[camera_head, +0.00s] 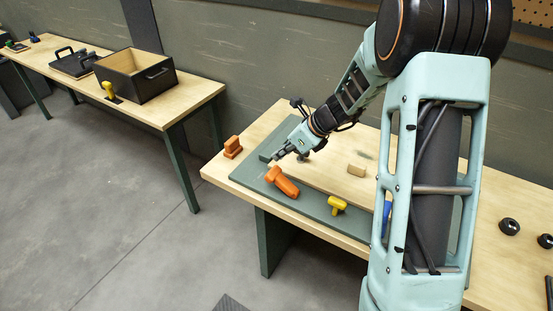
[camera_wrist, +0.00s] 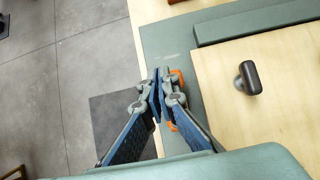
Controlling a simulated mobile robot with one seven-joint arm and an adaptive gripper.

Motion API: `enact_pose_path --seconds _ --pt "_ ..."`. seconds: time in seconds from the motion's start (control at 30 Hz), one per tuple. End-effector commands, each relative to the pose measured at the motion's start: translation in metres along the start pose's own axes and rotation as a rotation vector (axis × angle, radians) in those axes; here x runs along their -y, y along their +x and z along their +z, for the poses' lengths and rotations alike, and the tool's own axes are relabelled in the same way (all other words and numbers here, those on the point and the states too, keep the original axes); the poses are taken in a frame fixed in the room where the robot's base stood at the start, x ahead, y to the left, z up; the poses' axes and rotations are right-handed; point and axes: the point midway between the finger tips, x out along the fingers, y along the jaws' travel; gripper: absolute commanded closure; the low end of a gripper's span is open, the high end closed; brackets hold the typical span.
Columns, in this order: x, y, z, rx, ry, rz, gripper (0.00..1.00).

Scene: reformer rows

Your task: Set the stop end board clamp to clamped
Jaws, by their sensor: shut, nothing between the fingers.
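A green base plate (camera_head: 245,183) lies on the right workbench, with a pale wooden board (camera_head: 320,178) on it. No label readable here marks out the stop end board clamp. An orange handle-like piece (camera_head: 283,182) stands at the plate's left front; in the wrist view an orange part (camera_wrist: 177,75) shows behind my fingers, mostly hidden. A dark knob (camera_wrist: 249,77) sits on the board in the wrist view. My gripper (camera_head: 278,155) is shut and empty, above the plate's left end, near the orange handle; its fingertips (camera_wrist: 161,74) meet in the wrist view.
A raised green bar (camera_wrist: 255,20) runs along the plate. Another bench (camera_head: 200,90) holds an open box (camera_head: 135,75).

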Motion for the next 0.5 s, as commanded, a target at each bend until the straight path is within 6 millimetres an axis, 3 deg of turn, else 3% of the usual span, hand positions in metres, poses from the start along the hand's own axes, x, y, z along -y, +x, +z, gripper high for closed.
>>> enact_pose_path --seconds 0.2,0.5 --pt "-0.001 -0.032 0.038 0.002 -0.006 -0.001 1.0" --pt "-0.001 -0.051 0.059 0.0 -0.002 0.001 1.0"
